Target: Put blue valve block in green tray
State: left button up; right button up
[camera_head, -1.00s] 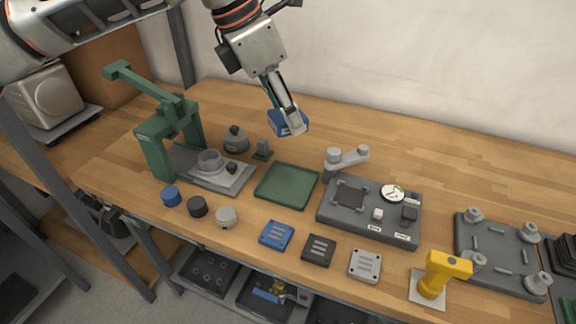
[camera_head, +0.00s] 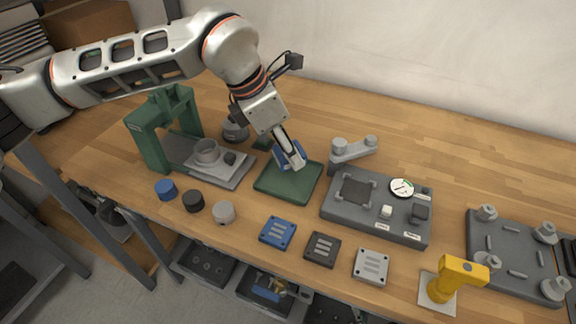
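The blue valve block (camera_head: 281,158) is held between the fingers of my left gripper (camera_head: 293,162). It is at the back part of the green tray (camera_head: 285,187), over or on its surface; I cannot tell whether it touches. The gripper points down and partly hides the block. The tray lies flat on the bench and its front part is bare. My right gripper is not in view.
A green press (camera_head: 152,146) stands left of the tray. A grey test fixture with a gauge (camera_head: 372,224) sits close to its right. Blue, black and grey caps and flat blue (camera_head: 277,232), black and grey plates line the front.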

aim_at(288, 177)
pick_arm(q)
jog(key=shift+f, duration=0.9)
notch_tip(288, 177, down, 4)
jog(key=shift+w+r, duration=0.1)
jog(key=shift+r, duration=0.05)
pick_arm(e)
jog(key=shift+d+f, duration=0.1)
pick_arm(q)
jog(key=o, duration=1.2)
jog(key=shift+o, duration=0.2)
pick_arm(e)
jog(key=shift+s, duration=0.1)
